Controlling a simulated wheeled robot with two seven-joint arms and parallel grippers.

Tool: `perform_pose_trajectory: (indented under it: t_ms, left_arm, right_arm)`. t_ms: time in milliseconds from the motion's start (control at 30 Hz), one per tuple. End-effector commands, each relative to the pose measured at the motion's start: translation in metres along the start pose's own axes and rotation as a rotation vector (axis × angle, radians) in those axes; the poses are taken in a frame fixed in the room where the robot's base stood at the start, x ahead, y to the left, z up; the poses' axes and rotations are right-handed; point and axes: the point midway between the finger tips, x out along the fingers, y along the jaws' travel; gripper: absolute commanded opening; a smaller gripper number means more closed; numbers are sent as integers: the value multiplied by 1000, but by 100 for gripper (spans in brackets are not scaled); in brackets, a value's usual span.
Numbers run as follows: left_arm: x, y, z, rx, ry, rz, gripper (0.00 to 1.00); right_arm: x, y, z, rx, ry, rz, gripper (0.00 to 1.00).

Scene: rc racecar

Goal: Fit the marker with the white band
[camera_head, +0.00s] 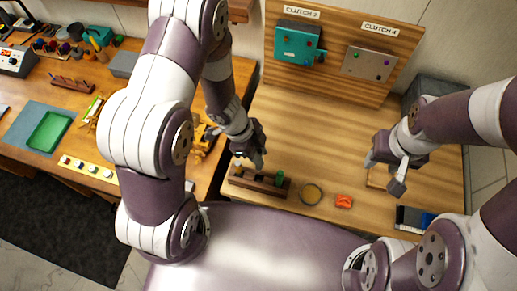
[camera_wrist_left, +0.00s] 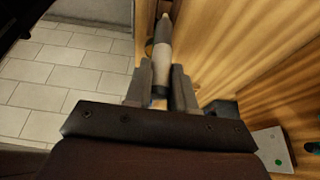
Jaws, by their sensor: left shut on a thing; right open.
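My left gripper (camera_head: 259,161) is near the left part of the wooden table, above a dark wooden rack (camera_head: 250,182) that holds a few short pieces, one of them green. In the left wrist view the left gripper (camera_wrist_left: 161,78) is shut on a slim dark marker (camera_wrist_left: 162,30) with a pale, whitish band (camera_wrist_left: 161,57). The marker points away from the fingers; its lower end is hidden between them. I cannot make out the held marker in the head view. My right gripper (camera_head: 398,180) is open over the right side of the table.
A round ring-like item (camera_head: 311,194), an orange piece (camera_head: 344,201) and a dark-blue box (camera_head: 414,219) lie along the front. The table's middle (camera_head: 320,130) is clear.

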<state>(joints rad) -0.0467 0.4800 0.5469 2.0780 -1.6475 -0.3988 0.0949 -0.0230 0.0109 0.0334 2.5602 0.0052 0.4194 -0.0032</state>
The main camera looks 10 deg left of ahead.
Motion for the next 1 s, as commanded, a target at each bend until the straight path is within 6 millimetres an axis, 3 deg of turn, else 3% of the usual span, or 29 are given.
perform_pose_trajectory:
  t_ms: [33, 500, 1000]
  left_arm:
    - [-5, 0, -1, -1, 0, 2, 0]
    - [50, 0, 22, -1, 0, 1, 0]
    - [52, 0, 22, -1, 0, 1, 0]
  right_arm:
    - [-8, 0, -1, 0, 0, 0, 46]
    - [40, 0, 5, 0, 0, 0, 46]
    - [40, 0, 5, 0, 1, 0, 46]
